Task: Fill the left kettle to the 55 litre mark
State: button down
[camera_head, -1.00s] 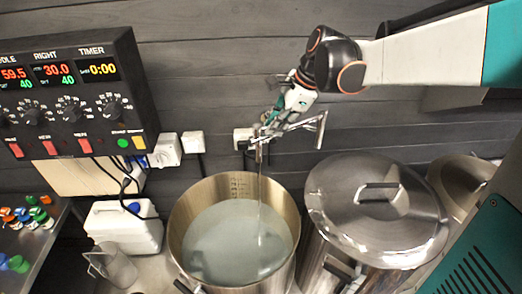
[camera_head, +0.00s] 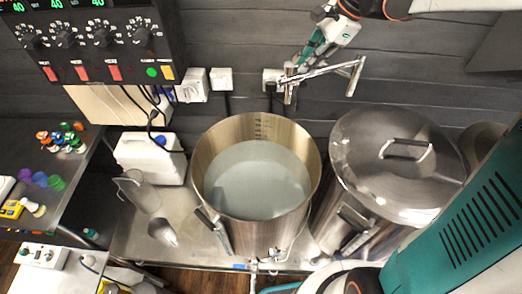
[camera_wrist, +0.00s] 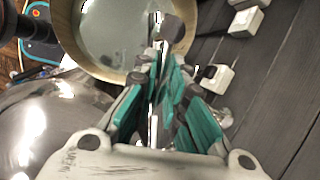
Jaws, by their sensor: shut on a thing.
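The left kettle (camera_head: 208,150) is the open steel pot, with pale water (camera_head: 258,182) inside. Dark level marks (camera_head: 258,127) show on its back inner wall above the water; their numbers are too small to read. The metal tap (camera_head: 335,68) is on the wall behind the kettle, its outlet end near the back rim. My gripper (camera_head: 303,60) is at the tap, shut on what looks like its lever. In the wrist view my gripper (camera_wrist: 160,75) has its teal fingers closed around a thin metal part, with the kettle rim (camera_wrist: 66,20) beyond. No water stream shows under the tap.
A lidded kettle (camera_head: 370,150) stands close to the right, with another behind it. A white canister (camera_head: 150,155), a clear jug (camera_head: 140,190) and a control panel (camera_head: 100,40) are at left. Colored caps (camera_head: 62,138) lie on a side table.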

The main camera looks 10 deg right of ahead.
jog(key=shift+w+a+n+g, duration=0.1)
jog(key=shift+w+n+g, duration=0.45)
jog(key=shift+n, duration=0.55)
jog(key=c, duration=1.5)
grip_release()
jog(key=shift+w, duration=0.15)
jog(key=shift+c, duration=0.2)
